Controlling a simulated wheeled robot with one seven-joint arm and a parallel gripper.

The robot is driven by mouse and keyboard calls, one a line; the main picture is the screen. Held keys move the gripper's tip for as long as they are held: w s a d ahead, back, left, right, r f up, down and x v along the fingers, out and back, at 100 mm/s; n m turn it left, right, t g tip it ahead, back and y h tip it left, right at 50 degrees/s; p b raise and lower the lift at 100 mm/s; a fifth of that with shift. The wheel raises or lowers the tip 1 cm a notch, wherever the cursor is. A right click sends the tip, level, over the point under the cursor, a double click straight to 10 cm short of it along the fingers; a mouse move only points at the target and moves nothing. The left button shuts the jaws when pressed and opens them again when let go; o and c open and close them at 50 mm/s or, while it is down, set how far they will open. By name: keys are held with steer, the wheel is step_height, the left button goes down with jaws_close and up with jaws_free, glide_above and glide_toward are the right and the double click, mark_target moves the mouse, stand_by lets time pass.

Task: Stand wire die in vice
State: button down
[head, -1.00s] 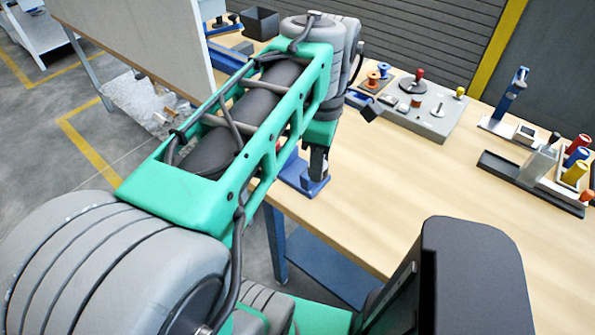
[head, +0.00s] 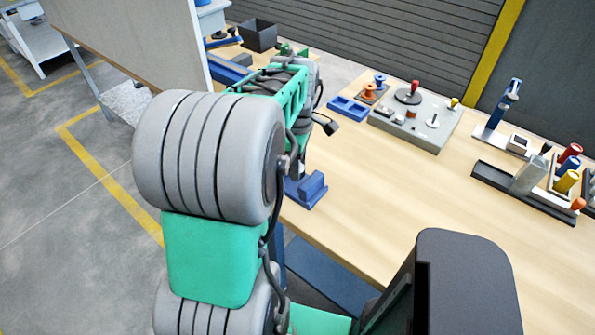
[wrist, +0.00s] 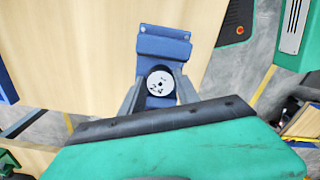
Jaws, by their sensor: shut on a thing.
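The wire die (wrist: 159,83) is a small round white disc with a dark centre and small dark marks, seen face-on in the wrist view. My gripper (wrist: 160,92) is shut on it, one grey finger on either side. The blue vice (wrist: 163,45) shows just beyond and beneath the die, near the table edge. I cannot tell whether the die touches the vice or is held above it. In the head view the vice (head: 306,190) stands at the table's near edge, partly behind my arm. My gripper and the die are hidden there.
A grey board with knobs (head: 415,122) and a blue tray (head: 347,108) lie toward the back. A dark rack (head: 530,190) with coloured spools stands at right. A black bin (head: 258,35) is at the back left. The middle tabletop is clear.

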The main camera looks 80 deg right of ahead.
steer(key=shift+w+d+f, duration=0.1)
steer(key=shift+d+f, duration=0.05)
steer(key=shift+f, duration=1.7)
steer(key=c, duration=0.9)
jaws_free()
steer(key=shift+r+p, duration=0.1)
steer(key=shift+p, duration=0.25)
